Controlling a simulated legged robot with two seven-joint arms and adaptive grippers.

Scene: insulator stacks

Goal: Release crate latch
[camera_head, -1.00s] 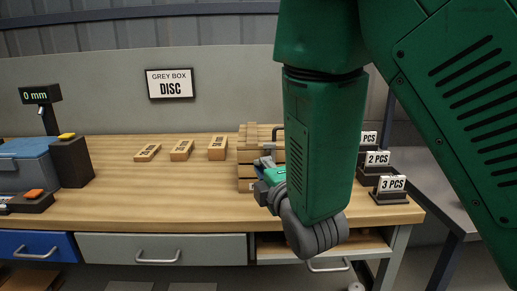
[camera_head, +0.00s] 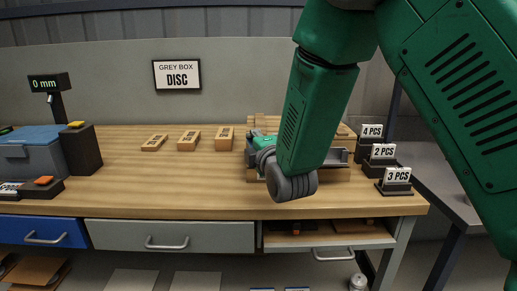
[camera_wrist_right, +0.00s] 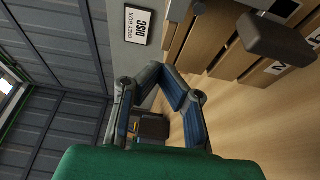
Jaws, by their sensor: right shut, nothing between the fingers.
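The slatted wooden crate (camera_head: 338,174) stands on the bench, mostly hidden behind my right forearm. Its pale slats (camera_wrist_right: 205,45) fill the upper middle of the right wrist view. A grey metal part (camera_head: 338,155) shows at the crate's right side; I cannot tell whether it is the latch. My right gripper (camera_wrist_right: 165,73) is shut and empty, its fingers bent together. In the head view, the wrist hides much of the gripper in front of the crate. I cannot tell whether it touches the crate. My left gripper is not in view.
Number cards (camera_head: 397,175) on dark stands are right of the crate. Several small wooden blocks (camera_head: 189,138) lie left of it. A blue-grey box (camera_head: 30,158) and a dark post (camera_head: 82,150) stand at far left. The bench (camera_head: 160,190) is clear at its front middle.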

